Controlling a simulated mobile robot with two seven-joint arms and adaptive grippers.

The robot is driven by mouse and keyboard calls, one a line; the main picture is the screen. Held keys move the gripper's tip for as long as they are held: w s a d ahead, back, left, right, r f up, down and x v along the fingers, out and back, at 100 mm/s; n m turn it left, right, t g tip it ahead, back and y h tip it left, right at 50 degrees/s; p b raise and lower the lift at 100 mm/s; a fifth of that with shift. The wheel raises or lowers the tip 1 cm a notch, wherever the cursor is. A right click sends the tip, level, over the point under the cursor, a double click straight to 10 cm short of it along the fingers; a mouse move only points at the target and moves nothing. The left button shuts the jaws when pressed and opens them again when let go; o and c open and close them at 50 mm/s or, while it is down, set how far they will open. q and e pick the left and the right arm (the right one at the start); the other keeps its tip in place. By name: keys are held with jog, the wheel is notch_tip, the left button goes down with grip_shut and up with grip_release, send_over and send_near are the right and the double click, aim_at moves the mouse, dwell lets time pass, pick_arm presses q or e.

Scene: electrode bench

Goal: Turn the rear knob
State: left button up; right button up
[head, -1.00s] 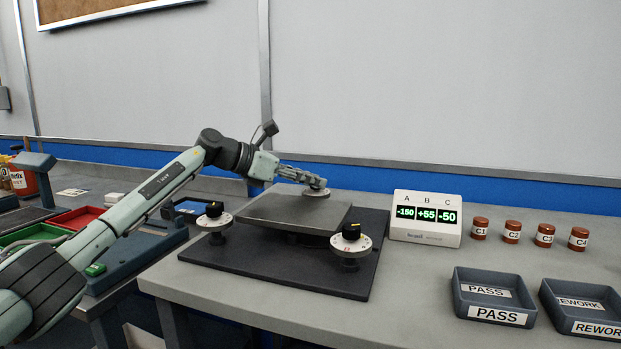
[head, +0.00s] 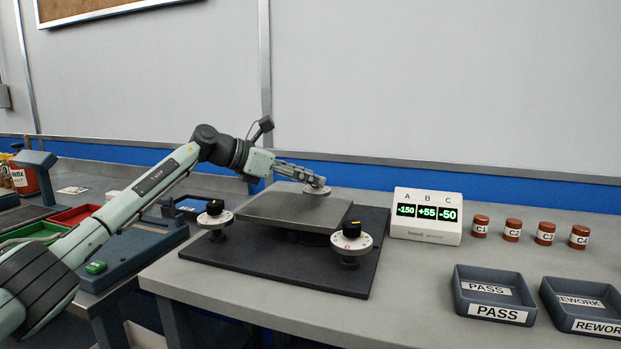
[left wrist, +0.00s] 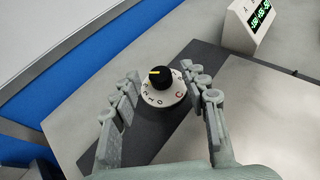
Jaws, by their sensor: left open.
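The rear knob (left wrist: 161,78) has a black cap with a yellow mark on a white lettered dial, seen between my left fingers in the left wrist view. In the head view only part of its white dial (head: 317,190) shows, at the far corner of the levelling plate (head: 290,207); my gripper covers the rest. My left gripper (head: 318,183) is open, with its fingers on either side of the knob, and in the left wrist view (left wrist: 163,90) there is a gap on both sides. Two similar knobs stand at the left (head: 214,208) and front (head: 352,230) of the plate. My right gripper is not seen.
A display box (head: 427,216) right of the plate reads A -150, B +55, C -50. Several brown capped jars (head: 512,230) stand right of it. PASS (head: 494,294) and REWORK (head: 585,306) trays lie front right. The wall (head: 430,80) is behind the bench.

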pick_arm(q)
jog(key=v, duration=1.1)
jog(key=shift+r, duration=0.1)
